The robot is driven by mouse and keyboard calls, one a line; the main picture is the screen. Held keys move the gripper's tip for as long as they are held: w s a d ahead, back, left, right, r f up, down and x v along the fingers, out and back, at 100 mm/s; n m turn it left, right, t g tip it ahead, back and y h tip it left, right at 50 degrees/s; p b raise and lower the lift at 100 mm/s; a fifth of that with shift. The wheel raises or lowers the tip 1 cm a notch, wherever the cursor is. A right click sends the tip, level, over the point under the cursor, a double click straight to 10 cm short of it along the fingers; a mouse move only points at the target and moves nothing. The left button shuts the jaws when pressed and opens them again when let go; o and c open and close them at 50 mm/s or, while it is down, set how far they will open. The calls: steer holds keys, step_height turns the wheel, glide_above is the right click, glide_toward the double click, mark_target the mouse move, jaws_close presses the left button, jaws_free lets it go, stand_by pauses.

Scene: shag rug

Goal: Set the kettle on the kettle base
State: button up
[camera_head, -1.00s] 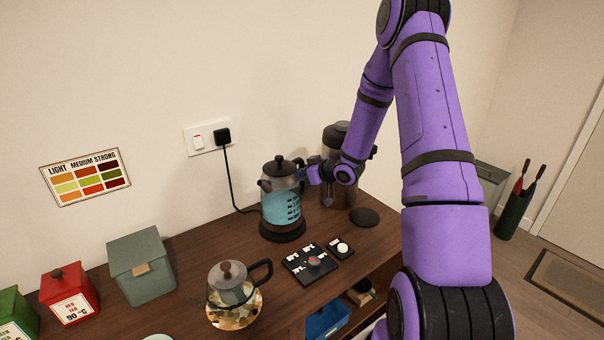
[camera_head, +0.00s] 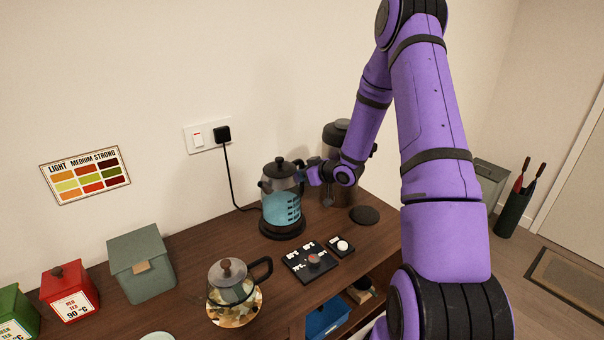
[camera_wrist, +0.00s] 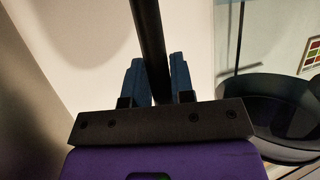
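The kettle (camera_head: 281,207) is a clear jug with blue water, a dark lid and a dark handle. In the head view it stands upright over the round black kettle base (camera_head: 283,232), lined up with it and seemingly resting on it. A thin gap between them cannot be ruled out. My gripper (camera_head: 312,174) is at the kettle's right side, at the handle. In the wrist view, my gripper's blue fingers (camera_wrist: 159,82) lie on both sides of the black handle (camera_wrist: 149,40) and appear shut on it. The kettle's dark rim (camera_wrist: 285,90) shows at the right.
A glass teapot (camera_head: 231,287) on a patterned mat stands in front left. A dark control panel (camera_head: 310,262) lies before the base. A tall grinder-like appliance (camera_head: 338,140) stands behind my gripper. A black cord runs to the wall socket (camera_head: 221,134). A grey-green box (camera_head: 142,265) stands left.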

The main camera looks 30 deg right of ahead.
steer(key=shift+o, duration=0.4)
steer(key=shift+s, duration=0.1)
steer(key=v, duration=1.1)
stand_by(0.6)
steer(key=shift+r, duration=0.1)
stand_by(0.4)
